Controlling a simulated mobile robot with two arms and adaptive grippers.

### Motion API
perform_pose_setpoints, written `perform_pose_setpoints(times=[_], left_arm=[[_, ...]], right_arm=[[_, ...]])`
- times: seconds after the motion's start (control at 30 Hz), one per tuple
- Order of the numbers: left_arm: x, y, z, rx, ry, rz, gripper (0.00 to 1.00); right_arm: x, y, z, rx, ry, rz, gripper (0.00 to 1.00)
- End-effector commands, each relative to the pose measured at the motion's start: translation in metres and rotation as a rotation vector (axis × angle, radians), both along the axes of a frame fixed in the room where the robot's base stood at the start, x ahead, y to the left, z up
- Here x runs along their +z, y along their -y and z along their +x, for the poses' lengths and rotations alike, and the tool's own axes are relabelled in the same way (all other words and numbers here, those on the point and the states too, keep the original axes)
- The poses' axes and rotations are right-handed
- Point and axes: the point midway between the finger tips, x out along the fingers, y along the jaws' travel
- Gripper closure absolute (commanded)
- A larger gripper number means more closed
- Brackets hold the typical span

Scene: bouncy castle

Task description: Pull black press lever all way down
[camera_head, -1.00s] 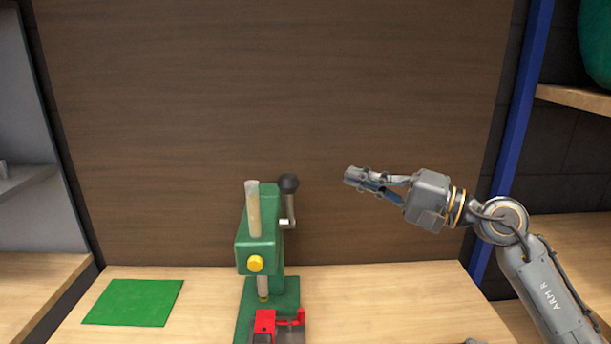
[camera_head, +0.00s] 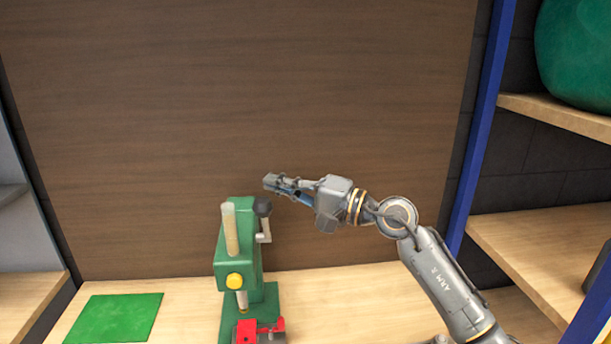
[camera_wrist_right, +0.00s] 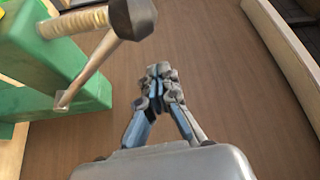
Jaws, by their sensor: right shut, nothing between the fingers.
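A green press (camera_head: 239,262) stands on the wooden bench. In the right wrist view the black knob (camera_wrist_right: 133,18) is at the top, left of centre, on a metal lever arm (camera_wrist_right: 92,66). My right gripper (camera_head: 272,183) is shut and empty, just above and to the right of the knob in the head view. In the wrist view its fingertips (camera_wrist_right: 161,72) are together, apart from the knob. My left gripper is not in view.
A red fixture (camera_head: 259,330) sits at the press base. A green mat (camera_head: 115,318) lies on the bench (camera_head: 330,300) to the left. A dark wooden panel (camera_head: 240,100) stands behind. A blue post (camera_head: 482,125) and shelves (camera_head: 540,240) are at the right.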

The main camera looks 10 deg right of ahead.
Motion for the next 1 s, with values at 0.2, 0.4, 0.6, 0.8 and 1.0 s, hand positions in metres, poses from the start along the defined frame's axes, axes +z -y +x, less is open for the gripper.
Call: perform_pose_setpoints(times=[0.2, 0.4, 0.6, 0.8, 1.0], left_arm=[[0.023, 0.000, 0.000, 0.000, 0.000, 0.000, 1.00], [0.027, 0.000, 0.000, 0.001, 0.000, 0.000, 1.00], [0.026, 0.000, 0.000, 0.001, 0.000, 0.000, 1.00], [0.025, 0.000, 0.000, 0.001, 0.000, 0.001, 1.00], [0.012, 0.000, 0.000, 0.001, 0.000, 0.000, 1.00]], right_arm=[[-0.004, -0.002, -0.027, -0.001, -0.002, -0.002, 1.00], [-0.008, -0.003, -0.036, -0.001, -0.002, -0.002, 1.00], [-0.009, -0.003, -0.037, -0.001, -0.002, -0.002, 1.00], [-0.010, -0.003, -0.037, -0.001, 0.000, -0.002, 1.00], [-0.015, -0.003, -0.040, -0.001, 0.020, -0.003, 1.00]])
